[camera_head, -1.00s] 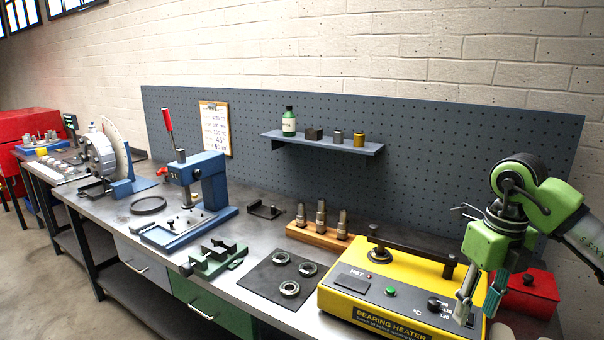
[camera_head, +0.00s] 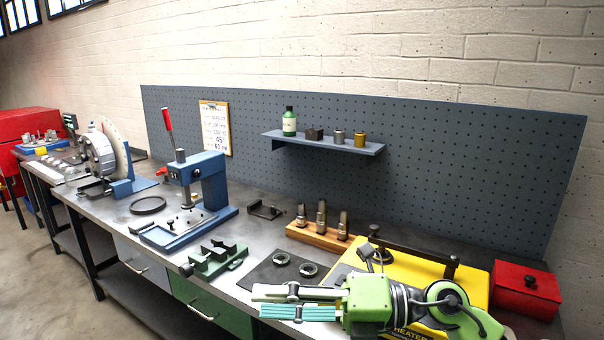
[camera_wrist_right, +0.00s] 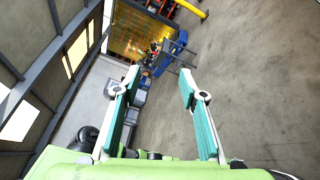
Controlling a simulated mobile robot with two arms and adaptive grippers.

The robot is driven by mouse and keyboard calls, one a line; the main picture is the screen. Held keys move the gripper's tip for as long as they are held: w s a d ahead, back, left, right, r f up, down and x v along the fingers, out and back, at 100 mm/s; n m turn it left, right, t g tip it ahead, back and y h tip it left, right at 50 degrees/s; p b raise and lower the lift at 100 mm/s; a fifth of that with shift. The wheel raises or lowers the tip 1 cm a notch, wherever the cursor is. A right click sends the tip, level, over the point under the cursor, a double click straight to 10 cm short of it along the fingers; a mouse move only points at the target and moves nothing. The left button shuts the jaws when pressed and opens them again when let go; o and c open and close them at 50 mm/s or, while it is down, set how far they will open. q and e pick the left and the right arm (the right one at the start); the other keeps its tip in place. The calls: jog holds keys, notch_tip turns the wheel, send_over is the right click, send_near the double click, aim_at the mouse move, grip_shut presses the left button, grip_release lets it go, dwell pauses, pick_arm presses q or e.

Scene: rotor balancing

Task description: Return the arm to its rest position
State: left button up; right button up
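My right arm, green and grey, reaches in from the lower right of the head view. Its right gripper (camera_head: 258,302) points left, in front of the yellow bearing heater (camera_head: 473,283) and the dark mat (camera_head: 258,275). The two teal-padded fingers are apart with nothing between them. The right wrist view shows the same open, empty gripper (camera_wrist_right: 157,84) with the floor and room beyond. The arm hides much of the heater's front and the near part of the mat. My left gripper is not in view.
Two bearing rings (camera_head: 308,269) show on the mat. A green vise (camera_head: 215,260), a blue press (camera_head: 208,180) and a wooden block with pegs (camera_head: 318,235) stand on the bench. A red box (camera_head: 525,290) sits at the right, beside the heater. A shelf (camera_head: 325,143) hangs above.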

notch_tip(320, 180, up, 5)
jog(key=w+m+t+y, duration=0.2)
jog(key=m+t+y, duration=0.1)
jog(key=m+t, duration=0.25)
jog(key=w+d+f+m+t+h, duration=0.1)
jog(key=w+d+m+t+h, duration=0.5)
jog(key=d+m+t, duration=0.7)
jog(key=s+d+f+m+g+h, duration=0.2)
jog(key=d+f+m+h, duration=0.3)
jog(key=f+m+h, duration=0.4)
jog(key=s+d+f+m+g+h, duration=0.1)
jog(key=d+f+m+g+h, duration=0.35)
jog(key=f, duration=0.65)
jog(key=s+d+f+m+g, duration=0.1)
jog(key=s+f+m+g, duration=0.3)
jog(key=s+f, duration=0.75)
jog(key=s+d+f+m+g, duration=0.1)
jog(key=s+f+g, duration=0.65)
jog(key=s, duration=0.75)
notch_tip(320, 180, down, 26)
jog(key=s, duration=0.2)
jog(key=s+d+f+g, duration=0.1)
jog(key=s+d+f, duration=0.2)
jog(key=s+f, duration=1.3)
jog(key=shift+s+f+h, duration=0.35)
jog(key=shift+s+h, duration=0.1)
jog(key=shift+s, duration=0.05)
